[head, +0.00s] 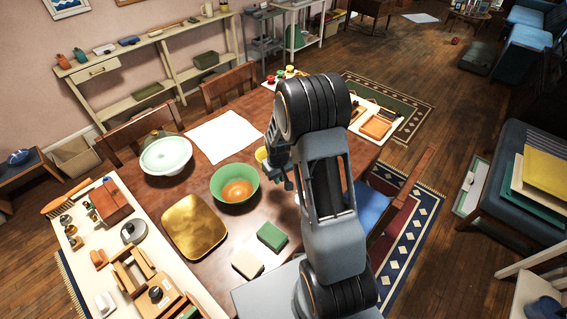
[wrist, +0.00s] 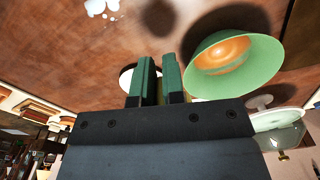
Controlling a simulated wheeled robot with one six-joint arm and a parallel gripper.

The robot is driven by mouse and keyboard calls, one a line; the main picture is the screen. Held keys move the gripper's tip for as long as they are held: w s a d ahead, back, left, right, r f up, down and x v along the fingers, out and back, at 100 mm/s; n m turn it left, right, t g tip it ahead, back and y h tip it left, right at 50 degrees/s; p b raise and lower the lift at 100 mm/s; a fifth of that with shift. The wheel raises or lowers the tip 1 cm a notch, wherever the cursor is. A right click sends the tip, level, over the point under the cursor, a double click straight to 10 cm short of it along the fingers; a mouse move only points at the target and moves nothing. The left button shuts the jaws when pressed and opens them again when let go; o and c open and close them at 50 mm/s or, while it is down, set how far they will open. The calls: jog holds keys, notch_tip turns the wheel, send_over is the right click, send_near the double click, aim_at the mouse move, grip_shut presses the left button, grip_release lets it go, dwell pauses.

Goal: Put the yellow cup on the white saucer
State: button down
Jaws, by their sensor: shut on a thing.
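The yellow cup (head: 261,154) shows in the head view as a small yellow patch beside my gripper (head: 286,182), which hides the rest. In the wrist view my gripper (wrist: 160,78) has its two green fingers close together, with a yellowish bit of the cup (wrist: 160,92) between them. A white round rim, which looks like the white saucer (wrist: 124,80), shows partly behind the fingers. In the head view a small white patch shows just below my gripper, mostly hidden by my arm; I cannot tell if it is the saucer.
A green bowl (head: 223,178) with an orange inside stands left of my gripper. A white cake stand (head: 166,156), a gold cushion-like tray (head: 194,227), a green block (head: 272,236) and a white sheet (head: 222,137) share the table. Chairs stand around it.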

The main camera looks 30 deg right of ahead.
jog(key=w+d+f+b, duration=0.2)
jog(key=w+f, duration=0.1)
jog(key=w, duration=0.1)
jog(key=w+d+f+b, duration=0.2)
jog(key=w+d+f, duration=0.1)
jog(key=w, duration=0.1)
jog(key=w+d+f+b, duration=0.2)
jog(key=w, duration=0.2)
jog(key=shift+w+d+f, duration=0.1)
jog(key=shift+d+f, duration=0.15)
jog(key=shift+f, duration=0.15)
jog(key=shift+w+d+f+b, duration=0.15)
jog(key=shift+w+f+b, duration=0.4)
jog(key=shift+f, duration=0.05)
jog(key=shift+w+f+b, duration=0.1)
jog(key=shift+f+b, duration=0.35)
jog(key=shift+f, duration=1.05)
jog(key=shift+f, duration=0.1)
jog(key=shift+f, duration=0.1)
jog(key=c, duration=1.2)
grip_release()
